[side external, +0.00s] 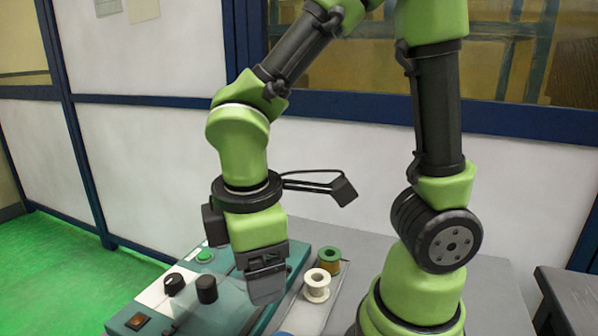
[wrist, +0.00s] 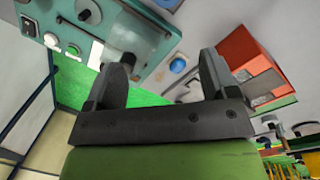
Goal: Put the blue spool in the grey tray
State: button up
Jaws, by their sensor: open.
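The blue spool (wrist: 178,65) shows in the wrist view as a small round blue top, seen between my gripper's two fingers and well beyond them. In the side view only a sliver of blue (side external: 283,333) shows at the bottom edge. My gripper (side external: 266,288) points down over the right end of the teal machine, its jaws open and empty. Both dark fingers (wrist: 168,60) stand apart in the wrist view. A shallow grey tray (side external: 336,297) lies right of the machine, partly hidden; I cannot tell whether the blue spool lies inside it.
A white spool (side external: 317,285) and a green-topped spool with copper wire (side external: 328,260) stand close right of my gripper. The teal machine (side external: 228,301) has raised black knobs (side external: 206,289). A red-orange box (wrist: 247,52) shows at right in the wrist view.

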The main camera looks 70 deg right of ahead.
jog(key=s+d+r+m+t+y, duration=0.3)
jog(key=r+m+t, duration=0.3)
jog(key=r+m, duration=0.5)
jog(key=shift+s+d+m+t, duration=0.4)
jog(key=shift+s+d+m, duration=0.15)
jog(key=shift+m, duration=0.45)
